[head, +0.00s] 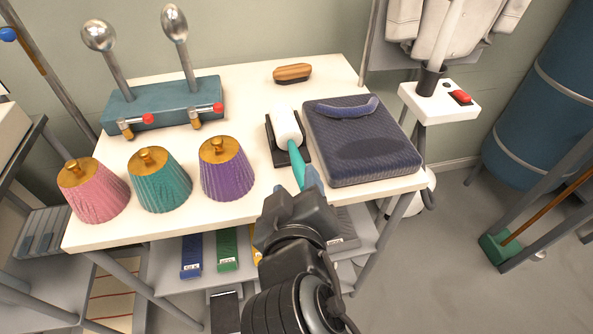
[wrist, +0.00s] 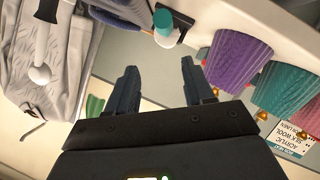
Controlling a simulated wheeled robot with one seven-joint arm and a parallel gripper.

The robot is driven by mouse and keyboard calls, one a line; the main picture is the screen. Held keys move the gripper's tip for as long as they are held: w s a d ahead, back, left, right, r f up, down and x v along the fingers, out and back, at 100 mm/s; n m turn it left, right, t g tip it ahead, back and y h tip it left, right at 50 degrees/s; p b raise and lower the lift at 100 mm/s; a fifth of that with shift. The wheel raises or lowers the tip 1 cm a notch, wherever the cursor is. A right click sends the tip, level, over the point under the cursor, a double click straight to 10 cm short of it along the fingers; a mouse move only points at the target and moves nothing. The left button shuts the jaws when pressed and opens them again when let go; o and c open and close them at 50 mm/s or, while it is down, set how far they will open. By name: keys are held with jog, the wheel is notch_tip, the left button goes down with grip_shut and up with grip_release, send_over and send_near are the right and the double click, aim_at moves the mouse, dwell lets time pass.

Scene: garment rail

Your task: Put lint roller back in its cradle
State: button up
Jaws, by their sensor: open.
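The lint roller (head: 288,128) has a white head and a teal handle that points toward my gripper. It lies over a black cradle (head: 275,155) on the white table, and I cannot tell whether it is fully seated. In the wrist view the roller (wrist: 164,36) shows as a white and teal end beside the dark cradle (wrist: 183,22). My gripper (head: 303,183) is at the table's front edge, close to the handle's end. In the wrist view my gripper (wrist: 157,75) has its fingers apart with nothing between them. My gripper hides part of the handle end in the head view.
A dark blue folded cushion-like pad (head: 360,140) lies right of the cradle. A purple cone (head: 227,175), a teal cone (head: 160,185) and a pink cone (head: 92,192) stand to the left. A wooden brush (head: 292,73) lies behind. A lower shelf (head: 165,270) is under the table (head: 250,100).

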jog(key=s+d+f+m+y, duration=0.1)
jog(key=s+d+f, duration=0.3)
jog(key=s+d, duration=0.3)
jog(key=s+d+f+y, duration=0.1)
jog(key=s+d+f, duration=0.4)
jog(key=s+d, duration=0.2)
jog(key=s+d+r+m+h, duration=0.1)
jog(key=s+d+r+m, duration=0.2)
jog(key=s, duration=0.6)
jog(key=s+d+r+m+h, duration=0.1)
jog(key=s+d+r+m, duration=0.2)
jog(key=s+d, duration=0.3)
jog(key=s+r, duration=0.1)
jog(key=s, duration=0.1)
jog(key=shift+s+d+m+t+h, duration=0.25)
jog(key=shift+s+m+t+h, duration=0.1)
jog(key=shift+m+t+h, duration=0.05)
